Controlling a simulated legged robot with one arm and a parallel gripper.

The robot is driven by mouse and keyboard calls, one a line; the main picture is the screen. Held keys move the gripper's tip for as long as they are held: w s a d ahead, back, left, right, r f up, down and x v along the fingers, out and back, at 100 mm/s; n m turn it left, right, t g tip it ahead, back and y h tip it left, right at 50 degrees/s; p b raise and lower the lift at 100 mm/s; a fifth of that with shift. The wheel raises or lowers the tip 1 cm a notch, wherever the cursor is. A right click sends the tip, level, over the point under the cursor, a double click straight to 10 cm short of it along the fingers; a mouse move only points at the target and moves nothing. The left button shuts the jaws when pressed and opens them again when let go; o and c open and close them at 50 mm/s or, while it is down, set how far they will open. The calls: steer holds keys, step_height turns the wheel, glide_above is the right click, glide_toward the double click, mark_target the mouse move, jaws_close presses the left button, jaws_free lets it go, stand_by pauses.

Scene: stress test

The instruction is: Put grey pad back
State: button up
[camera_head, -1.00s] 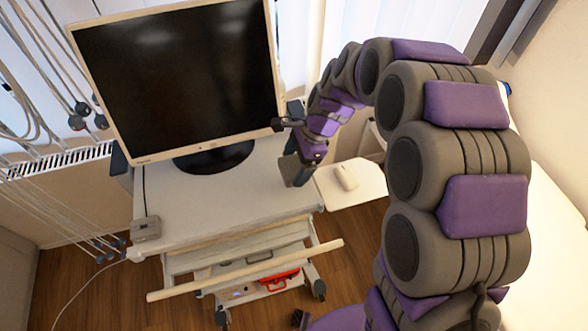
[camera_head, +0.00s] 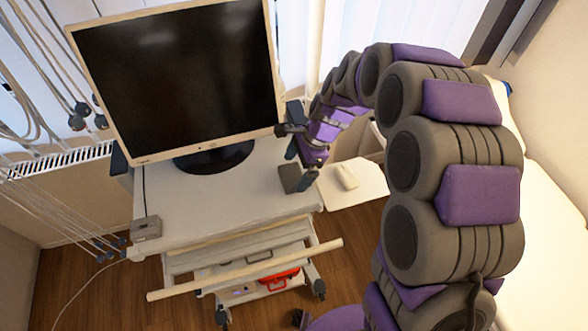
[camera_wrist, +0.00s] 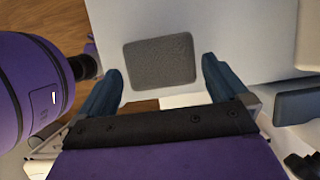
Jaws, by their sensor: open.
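The grey pad (camera_head: 290,178) lies flat on the right part of the white cart top (camera_head: 215,205), close to its right edge. In the wrist view the pad (camera_wrist: 160,62) is a dark grey rounded rectangle on the white surface. My gripper (camera_head: 303,170) is just to the right of the pad in the head view. In the wrist view my gripper (camera_wrist: 163,80) has its two blue fingers spread apart, with the pad ahead of and between them, and nothing held. I cannot tell the exact height of the fingertips above the cart.
A monitor (camera_head: 175,80) stands on the cart behind the pad. A mouse (camera_head: 346,177) lies on a white side shelf (camera_head: 365,190) to the right. A small grey box (camera_head: 146,228) sits at the cart's left front. The cart top's middle is clear.

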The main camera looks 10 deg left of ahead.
steer(key=v, duration=1)
steer(key=shift+r, duration=0.15)
steer(key=s+d+r+n+h, duration=0.1)
steer(key=s+d+n, duration=0.4)
steer(key=s+d, duration=0.6)
steer(key=s+d+r+n+h, duration=0.1)
steer(key=s+d+n+h, duration=0.1)
steer(key=s+d+n, duration=0.4)
steer(key=s+d, duration=0.5)
steer(key=s, duration=0.7)
steer(key=shift+r+n+h, duration=0.15)
steer(key=shift+n+h, duration=0.15)
steer(key=shift+h, duration=0.1)
steer(key=shift+s+d, duration=0.1)
